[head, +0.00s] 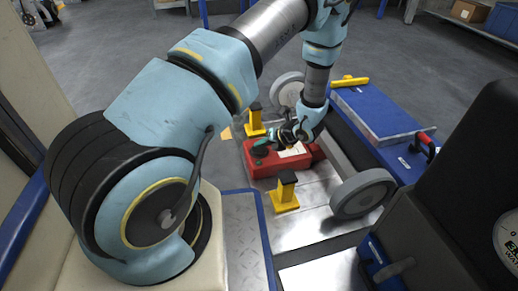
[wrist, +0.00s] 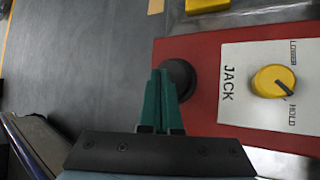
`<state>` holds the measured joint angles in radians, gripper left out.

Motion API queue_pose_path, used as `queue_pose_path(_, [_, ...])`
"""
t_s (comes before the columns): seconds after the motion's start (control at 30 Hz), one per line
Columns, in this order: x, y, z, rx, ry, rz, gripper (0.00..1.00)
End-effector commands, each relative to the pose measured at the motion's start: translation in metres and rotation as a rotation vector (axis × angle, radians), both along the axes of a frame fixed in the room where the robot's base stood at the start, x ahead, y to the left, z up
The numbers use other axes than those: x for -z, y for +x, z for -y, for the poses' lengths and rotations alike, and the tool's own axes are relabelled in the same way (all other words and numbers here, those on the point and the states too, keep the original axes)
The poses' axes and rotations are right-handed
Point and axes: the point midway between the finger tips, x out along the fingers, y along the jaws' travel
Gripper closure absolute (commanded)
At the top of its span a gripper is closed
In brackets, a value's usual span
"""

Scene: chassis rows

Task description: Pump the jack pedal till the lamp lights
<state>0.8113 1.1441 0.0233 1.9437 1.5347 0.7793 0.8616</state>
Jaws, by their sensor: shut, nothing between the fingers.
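The red jack (head: 262,169) lies on the floor plate among the wheels, and its red body (wrist: 200,52) fills the right of the wrist view. Its white panel reads JACK and carries a yellow knob (wrist: 272,82) whose dark mark points toward HOLD. A round black pedal (wrist: 183,78) sits at the jack's left end, partly hidden by my fingers. My gripper (wrist: 160,74), also in the head view (head: 262,143), is shut and empty, its green fingertips over the pedal's left side. I cannot tell whether they touch. I cannot clearly make out the lamp.
Yellow stands with dark tops (head: 285,194) (head: 255,124) flank the jack. Grey wheels (head: 362,193) (head: 287,88) and a blue chassis part (head: 375,115) stand to its right. A blue-edged step plate (head: 235,235) lies in front. The floor behind is open.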

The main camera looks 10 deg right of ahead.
Motion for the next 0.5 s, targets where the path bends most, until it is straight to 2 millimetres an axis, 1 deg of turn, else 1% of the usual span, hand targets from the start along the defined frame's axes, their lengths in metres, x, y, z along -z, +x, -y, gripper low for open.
queue_pose_path(0.5, [0.0066, -0.0002, 0.0000, 0.000, 0.000, 0.000, 1.00])
